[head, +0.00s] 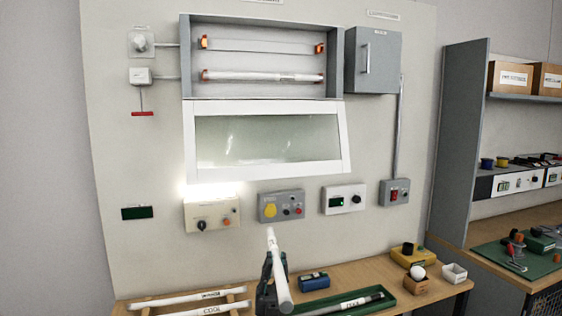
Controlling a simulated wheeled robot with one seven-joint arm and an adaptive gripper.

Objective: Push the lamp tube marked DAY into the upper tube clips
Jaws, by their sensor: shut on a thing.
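My gripper (272,278) is shut on a white lamp tube (278,262) above the front of the bench. The tube is tilted, its far end pointing up toward the panel. No marking is readable on it, so I cannot tell whether it is the DAY tube. The upper tube clips, a left orange clip (204,42) and a right orange clip (320,49), sit in the grey open housing (185,60) high on the panel, with no tube between them. My gripper is well below and apart from them. The lower clips hold another white tube (263,76).
A framed cover (190,140) hangs below the housing, with several control boxes under it. A wooden rack (245,292) at front left holds tubes, one marked COOL (205,310). A green tray (390,296) holds a dark-ended tube. A grey cabinet (372,60) adjoins the housing.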

